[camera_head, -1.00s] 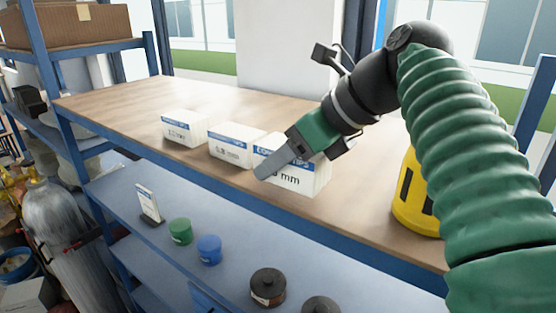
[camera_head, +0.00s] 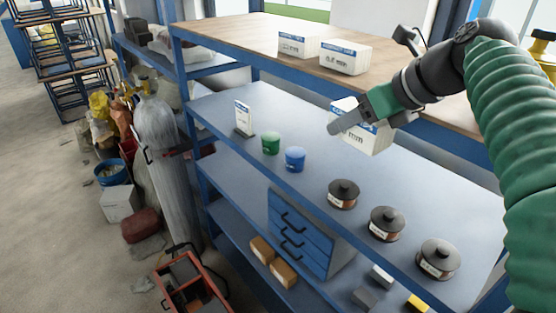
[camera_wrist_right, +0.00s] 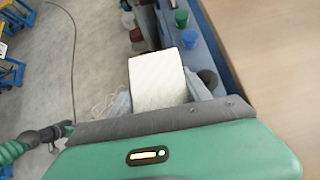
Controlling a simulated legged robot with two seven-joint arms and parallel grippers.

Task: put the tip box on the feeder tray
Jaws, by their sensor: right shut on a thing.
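The tip box (camera_head: 362,137) is a white carton with a blue top band and "mm" print. My right gripper (camera_head: 350,121) is shut on it and holds it in front of the wooden top's front edge, over the blue-grey shelf in the picture. In the right wrist view the pale box (camera_wrist_right: 158,80) sits between the two fingers of the right gripper (camera_wrist_right: 157,97). My left arm shows small at the left of the right wrist view; its jaws (camera_wrist_right: 62,130) are too small to read. I cannot tell which surface is the feeder tray.
Two similar boxes stand on the wooden top (camera_head: 230,28): one (camera_head: 298,45), another (camera_head: 345,58). The blue-grey shelf (camera_head: 310,190) below bears a small sign (camera_head: 243,118), a green tub (camera_head: 271,143), a blue tub (camera_head: 295,158) and three dark spools (camera_head: 388,224). A gas cylinder (camera_head: 158,150) stands left.

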